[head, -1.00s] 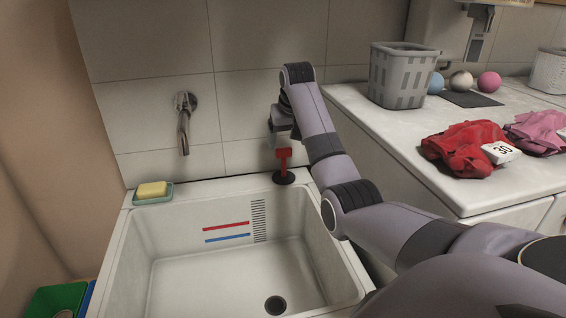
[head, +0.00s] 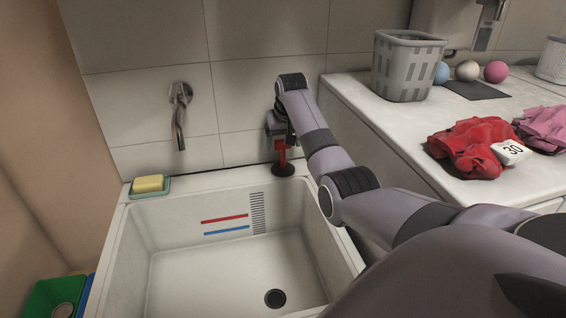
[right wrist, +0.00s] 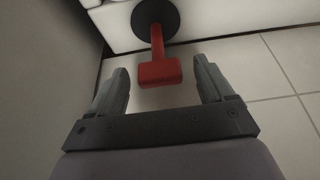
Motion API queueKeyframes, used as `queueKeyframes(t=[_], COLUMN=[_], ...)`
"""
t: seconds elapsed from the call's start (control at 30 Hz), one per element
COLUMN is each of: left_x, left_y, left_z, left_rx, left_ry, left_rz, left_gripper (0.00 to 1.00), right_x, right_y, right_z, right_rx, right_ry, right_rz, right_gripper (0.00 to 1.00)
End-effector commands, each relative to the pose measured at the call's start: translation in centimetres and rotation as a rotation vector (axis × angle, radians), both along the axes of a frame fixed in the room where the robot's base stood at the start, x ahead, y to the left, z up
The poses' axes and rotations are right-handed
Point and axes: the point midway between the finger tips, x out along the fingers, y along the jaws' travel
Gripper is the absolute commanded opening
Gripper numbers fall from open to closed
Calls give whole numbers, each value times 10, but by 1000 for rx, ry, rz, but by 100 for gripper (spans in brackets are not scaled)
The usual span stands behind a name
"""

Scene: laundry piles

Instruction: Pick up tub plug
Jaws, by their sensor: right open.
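The tub plug (head: 283,169) has a black round base and a red T-shaped handle. It stands on the back right rim of the white sink (head: 135,265). My right gripper (head: 279,142) points down over it, partly covering the handle top. In the right wrist view, the red handle (right wrist: 159,73) lies between the two open fingers of the gripper (right wrist: 160,78), with a gap on each side. The black base (right wrist: 152,17) lies beyond the fingertips. My left gripper is not in view.
A wall tap (head: 180,115) and a yellow soap on a dish (head: 149,184) are at the left. To the right, a counter (head: 365,110) holds a grey basket (head: 405,68), balls and a red cloth (head: 470,147). The tiled wall is close behind the plug.

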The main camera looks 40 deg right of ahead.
Motion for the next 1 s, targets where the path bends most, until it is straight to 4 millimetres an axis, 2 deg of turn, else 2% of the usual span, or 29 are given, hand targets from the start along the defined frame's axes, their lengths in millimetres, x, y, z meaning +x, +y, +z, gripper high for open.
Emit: queueKeyframes(t=[0.2,0.23,0.47,0.5,0.83,1.0], left_x=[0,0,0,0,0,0], left_y=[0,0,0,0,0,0], left_z=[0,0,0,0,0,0], left_rx=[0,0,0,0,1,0], left_ry=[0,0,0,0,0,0], left_rz=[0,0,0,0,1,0], left_gripper=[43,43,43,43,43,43], right_x=[0,0,0,0,1,2], right_y=[-1,-1,-1,-1,-1,-3], right_z=[-1,0,0,0,3,14], right_rx=[0,0,0,-1,-1,-2], right_ry=[-1,-1,-1,-2,-3,-4], right_rz=[0,0,0,0,0,0], right_gripper=[81,78,3,0,0,0])
